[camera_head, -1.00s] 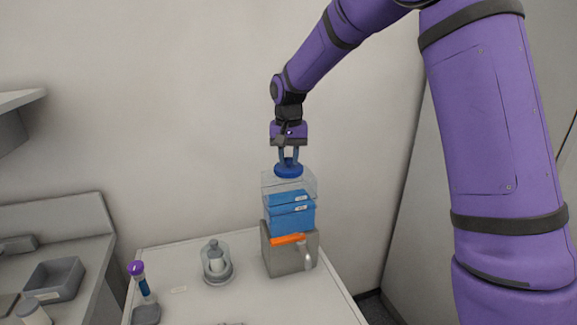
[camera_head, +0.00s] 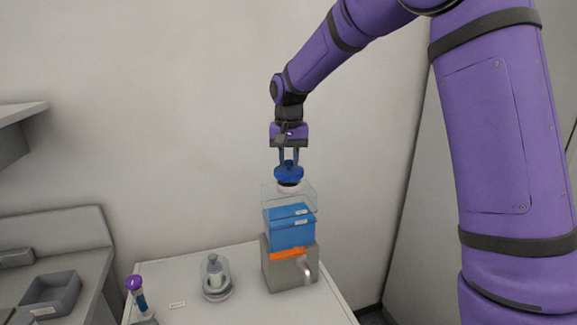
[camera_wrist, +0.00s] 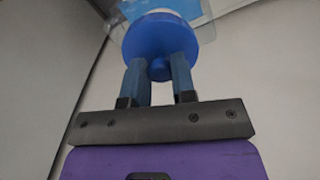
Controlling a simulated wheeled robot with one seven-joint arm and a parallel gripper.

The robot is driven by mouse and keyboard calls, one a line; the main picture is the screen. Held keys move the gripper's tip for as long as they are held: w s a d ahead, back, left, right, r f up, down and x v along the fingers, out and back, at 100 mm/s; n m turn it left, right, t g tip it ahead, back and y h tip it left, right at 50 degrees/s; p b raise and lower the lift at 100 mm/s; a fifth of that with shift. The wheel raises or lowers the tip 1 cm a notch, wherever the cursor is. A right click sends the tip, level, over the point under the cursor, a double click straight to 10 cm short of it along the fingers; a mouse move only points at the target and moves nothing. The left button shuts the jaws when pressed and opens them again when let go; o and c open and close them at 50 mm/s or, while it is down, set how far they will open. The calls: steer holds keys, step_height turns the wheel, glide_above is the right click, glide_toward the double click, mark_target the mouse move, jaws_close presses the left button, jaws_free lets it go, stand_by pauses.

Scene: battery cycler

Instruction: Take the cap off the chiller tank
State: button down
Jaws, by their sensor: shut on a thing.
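The chiller tank (camera_head: 290,225) is a clear box with blue inside, standing upright on a grey base with an orange stripe and a spout. Its blue round cap (camera_head: 288,172) sits above the white neck (camera_head: 289,189), with a dark band between them. I cannot tell if the cap still touches the neck. My gripper (camera_head: 288,163) points straight down and is shut on the cap's knob. In the wrist view, the two fingers (camera_wrist: 158,70) pinch the small knob on the blue cap (camera_wrist: 158,38), and the tank shows behind it.
A glass jar (camera_head: 215,280) stands on the white table left of the tank. A purple-topped tube (camera_head: 136,292) stands at the table's left. A grey tray (camera_head: 52,295) is on the counter further left. The wall is close behind; the air around the cap is free.

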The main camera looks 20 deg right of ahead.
steer(key=s+a+r, duration=0.2)
steer(key=s, duration=0.5)
steer(key=s+a+r, duration=0.1)
steer(key=s+r, duration=0.2)
steer(key=s, duration=0.4)
steer(key=shift+s+a+r, duration=0.35)
steer(key=shift+s+a, duration=0.05)
